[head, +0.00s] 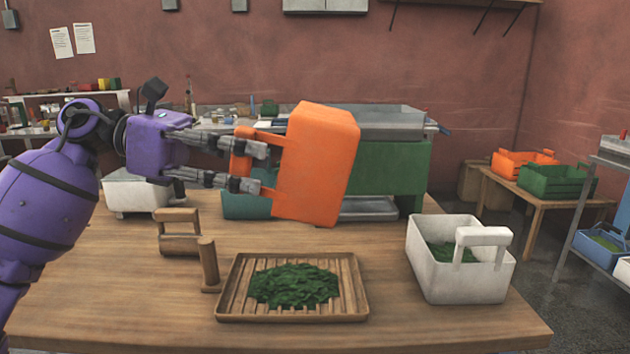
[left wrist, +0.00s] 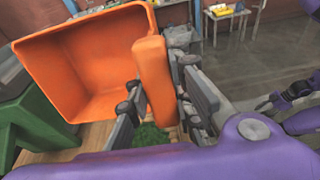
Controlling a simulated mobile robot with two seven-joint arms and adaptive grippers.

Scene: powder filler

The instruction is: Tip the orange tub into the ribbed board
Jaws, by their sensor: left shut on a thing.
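The orange tub (head: 322,165) is held in the air, tilted steeply on its side, with its base facing the head camera. My left gripper (head: 255,160) is shut on its orange handle. In the left wrist view the tub (left wrist: 80,75) looks empty inside, and the handle (left wrist: 152,85) lies between the fingers (left wrist: 155,105). The ribbed wooden board (head: 240,290) lies on the table just below the tub, with a heap of green leaves (head: 295,286) on its ribs. The tub and board are apart. My right gripper is not seen in the head view.
A white tub (head: 450,275) with green leaves stands to the right on the wooden table (head: 130,290). A wooden handled tool (head: 180,240) and a wooden post (head: 208,265) stand left of the board. A green machine (head: 395,175) stands behind.

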